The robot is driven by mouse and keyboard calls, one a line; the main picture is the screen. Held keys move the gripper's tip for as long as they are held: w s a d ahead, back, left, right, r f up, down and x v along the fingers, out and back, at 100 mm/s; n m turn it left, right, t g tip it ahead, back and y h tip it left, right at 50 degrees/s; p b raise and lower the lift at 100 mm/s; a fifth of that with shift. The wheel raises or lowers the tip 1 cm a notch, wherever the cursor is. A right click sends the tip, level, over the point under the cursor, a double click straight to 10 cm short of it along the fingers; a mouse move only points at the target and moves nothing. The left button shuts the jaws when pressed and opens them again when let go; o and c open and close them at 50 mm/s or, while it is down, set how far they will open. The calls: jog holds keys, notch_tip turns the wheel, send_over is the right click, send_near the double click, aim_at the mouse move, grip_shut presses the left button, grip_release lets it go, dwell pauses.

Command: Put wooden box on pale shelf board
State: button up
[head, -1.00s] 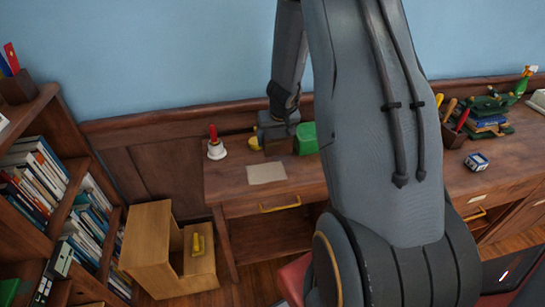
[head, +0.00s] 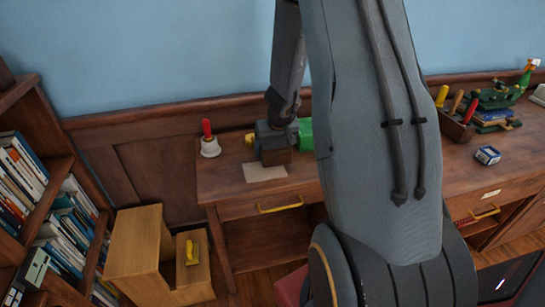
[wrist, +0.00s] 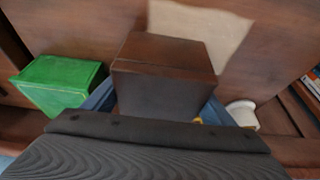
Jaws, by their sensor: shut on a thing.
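The wooden box (wrist: 165,60) is small and dark brown. My gripper (wrist: 160,102) is shut on it, with one blue finger at each side of it in the wrist view. In the head view my gripper (head: 275,142) is over the back of the desk, and the box (head: 276,157) shows just below it. A pale flat rectangle (head: 265,173), which looks like the pale shelf board, lies on the desk in front of the box. It also shows beyond the box in the wrist view (wrist: 205,28). I cannot tell whether the box touches the desk.
A white bell with a red handle (head: 209,142) stands left of my gripper. A green block (wrist: 62,82) is close on its other side, and something yellow (head: 249,138) is near it. Tools and books crowd the desk's right. A step stool (head: 145,250) and bookcase stand left.

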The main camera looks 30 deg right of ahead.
jog(key=shift+f+b, duration=1.05)
jog(key=shift+f, duration=0.05)
jog(key=shift+f, duration=0.2)
jog(key=o, duration=1.5)
jog(key=shift+r, duration=0.15)
